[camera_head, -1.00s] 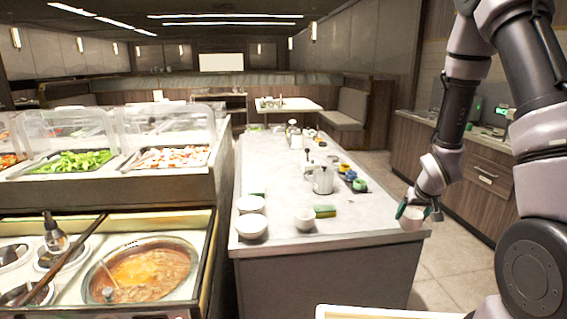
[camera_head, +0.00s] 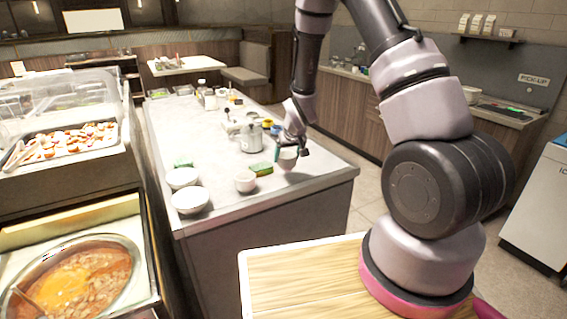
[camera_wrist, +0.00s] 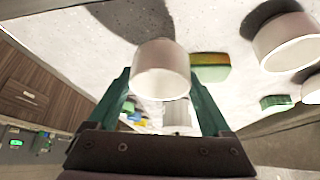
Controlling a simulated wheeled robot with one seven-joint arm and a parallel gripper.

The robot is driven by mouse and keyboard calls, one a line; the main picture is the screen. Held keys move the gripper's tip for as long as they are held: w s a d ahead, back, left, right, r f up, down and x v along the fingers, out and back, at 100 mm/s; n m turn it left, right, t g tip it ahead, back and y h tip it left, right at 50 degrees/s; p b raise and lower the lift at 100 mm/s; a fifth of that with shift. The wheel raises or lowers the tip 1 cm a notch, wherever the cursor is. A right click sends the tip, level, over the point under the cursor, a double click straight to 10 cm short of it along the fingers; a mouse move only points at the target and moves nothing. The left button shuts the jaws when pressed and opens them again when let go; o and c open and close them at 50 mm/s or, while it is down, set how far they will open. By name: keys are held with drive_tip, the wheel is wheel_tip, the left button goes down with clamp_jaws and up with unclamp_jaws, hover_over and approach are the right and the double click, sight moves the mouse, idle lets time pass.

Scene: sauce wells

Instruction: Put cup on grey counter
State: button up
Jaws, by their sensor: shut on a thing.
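A white cup (camera_head: 287,160) is between the green-tipped fingers of my gripper (camera_head: 290,153), over the front right part of the grey counter (camera_head: 215,148). The cup also shows large between the fingers in the wrist view (camera_wrist: 162,72). My gripper is shut on it. The cup is near the counter surface; I cannot tell whether its base touches. A second white cup (camera_head: 245,181) stands on the counter to the left, beside a green and yellow sponge (camera_head: 262,170).
Two white bowls (camera_head: 190,200) stand near the counter's left front edge. A metal kettle (camera_head: 250,139) and small colored containers (camera_head: 275,127) stand behind the held cup. The counter right of the cup is clear to its edge. A wooden board (camera_head: 290,285) is in the foreground.

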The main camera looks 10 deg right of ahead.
sight(287, 164)
drive_tip(key=shift+f, duration=1.75)
drive_tip(key=shift+f, duration=0.15)
drive_tip(key=o, duration=1.2)
